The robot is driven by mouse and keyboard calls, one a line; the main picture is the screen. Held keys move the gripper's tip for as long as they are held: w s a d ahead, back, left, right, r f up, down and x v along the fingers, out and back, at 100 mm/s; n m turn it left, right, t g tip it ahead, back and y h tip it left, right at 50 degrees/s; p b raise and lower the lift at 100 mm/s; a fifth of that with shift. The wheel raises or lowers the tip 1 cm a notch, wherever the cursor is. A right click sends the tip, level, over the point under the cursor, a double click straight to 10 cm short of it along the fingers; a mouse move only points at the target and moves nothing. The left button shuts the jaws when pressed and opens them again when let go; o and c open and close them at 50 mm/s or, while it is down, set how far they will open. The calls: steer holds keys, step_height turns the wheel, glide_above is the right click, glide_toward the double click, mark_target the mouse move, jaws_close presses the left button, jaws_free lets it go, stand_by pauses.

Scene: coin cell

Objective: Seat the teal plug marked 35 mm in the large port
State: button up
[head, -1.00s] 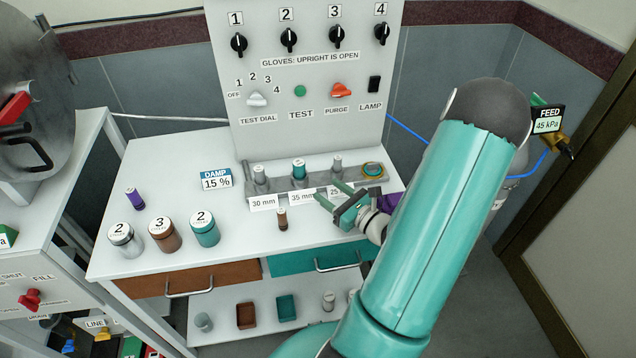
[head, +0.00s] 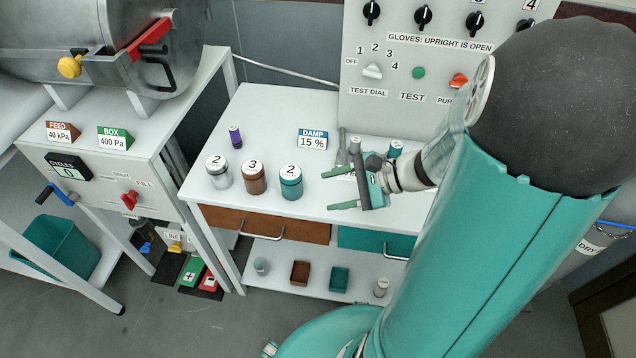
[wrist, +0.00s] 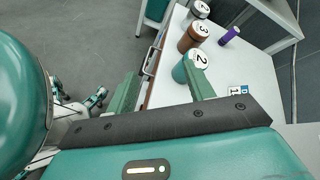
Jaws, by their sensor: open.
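A teal-topped plug (head: 395,149) stands at the back of the white bench, just behind my gripper; no 35 mm marking is readable on it now. A grey plug (head: 355,146) stands to its left. My gripper (head: 340,189) is open and empty above the bench's front right, its fingers pointing left. It hides most of the plug rack and its size labels. In the wrist view my gripper's open fingers (wrist: 160,86) show, with the teal jar marked 2 (wrist: 195,68) beyond the right finger. I cannot make out the large port in either view.
Jars marked 2 (head: 219,173), 3 (head: 253,177) and 2 (head: 291,182) stand left of my gripper. A purple plug (head: 235,136) and a DAMP sign (head: 312,139) are behind them. A steel chamber (head: 110,50) with a red handle is at left.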

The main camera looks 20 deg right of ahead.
steer(key=s+a+r+n+h, duration=0.3)
steer(key=a+r+n+h, duration=0.1)
steer(key=n, duration=0.4)
steer(key=s+a+r+n+g+h, duration=0.1)
steer(key=s+a+r+n+h, duration=0.3)
steer(key=r+n, duration=0.5)
steer(key=shift+s+r+n+h, duration=0.2)
steer(key=shift+r+n+h, duration=0.1)
steer(key=shift+h, duration=0.7)
steer(key=shift+d, duration=0.15)
